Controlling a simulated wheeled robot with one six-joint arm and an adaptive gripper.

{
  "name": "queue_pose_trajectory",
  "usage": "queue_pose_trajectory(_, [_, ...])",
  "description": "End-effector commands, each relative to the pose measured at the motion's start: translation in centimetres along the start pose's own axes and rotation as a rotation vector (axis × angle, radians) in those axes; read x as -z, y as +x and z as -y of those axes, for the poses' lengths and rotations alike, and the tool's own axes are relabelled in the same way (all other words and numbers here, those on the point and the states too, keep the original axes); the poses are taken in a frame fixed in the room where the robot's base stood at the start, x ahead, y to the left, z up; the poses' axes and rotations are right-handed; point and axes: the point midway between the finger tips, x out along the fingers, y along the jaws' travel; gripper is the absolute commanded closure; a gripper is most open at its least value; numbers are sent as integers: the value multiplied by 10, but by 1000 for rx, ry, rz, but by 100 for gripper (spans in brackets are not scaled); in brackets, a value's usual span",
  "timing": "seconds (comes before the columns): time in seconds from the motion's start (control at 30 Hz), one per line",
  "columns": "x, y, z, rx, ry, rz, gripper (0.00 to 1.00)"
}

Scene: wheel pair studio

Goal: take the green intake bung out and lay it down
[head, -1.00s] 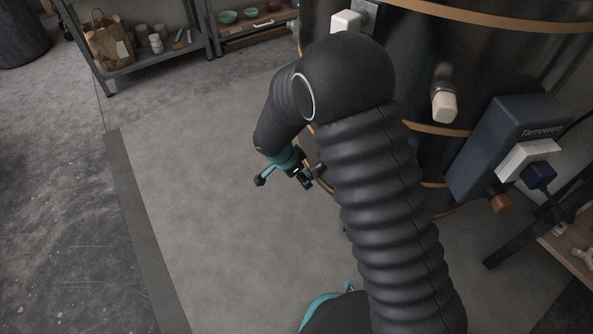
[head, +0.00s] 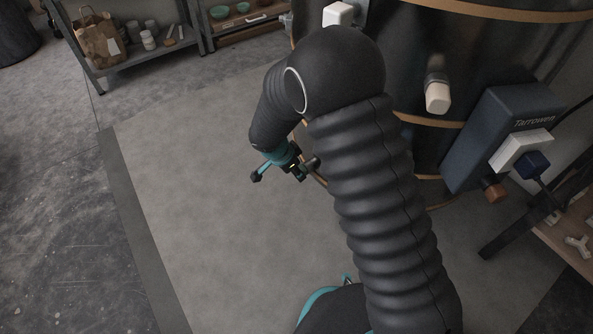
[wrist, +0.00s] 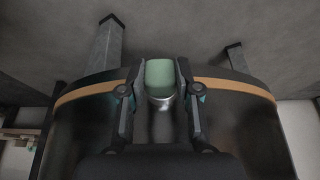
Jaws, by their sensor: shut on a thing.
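The green intake bung (wrist: 160,74) shows in the middle of the wrist view, between my two fingers. My gripper (wrist: 158,85) is shut on it, with one finger on each side. Just below the bung in that view is a round metal collar (wrist: 161,102) on the dark drum (wrist: 85,130). I cannot tell whether the bung is still seated in the collar. In the head view my gripper (head: 297,170) is low beside the drum (head: 409,85), partly behind my arm, and the bung is hidden there.
A dark blue box (head: 480,140) with a white plug hangs on the drum's right side. White-capped fittings (head: 437,97) stick out from the drum. A wooden bench (head: 570,240) stands at right, shelves (head: 165,55) at the back left. The grey floor mat (head: 200,200) is clear.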

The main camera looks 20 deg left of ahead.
Motion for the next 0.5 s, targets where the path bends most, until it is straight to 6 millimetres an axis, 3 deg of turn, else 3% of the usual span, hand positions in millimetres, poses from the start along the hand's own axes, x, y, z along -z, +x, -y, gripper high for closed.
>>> queue_pose_trajectory(0.5, [-11,-4,0,1,0,0,100])
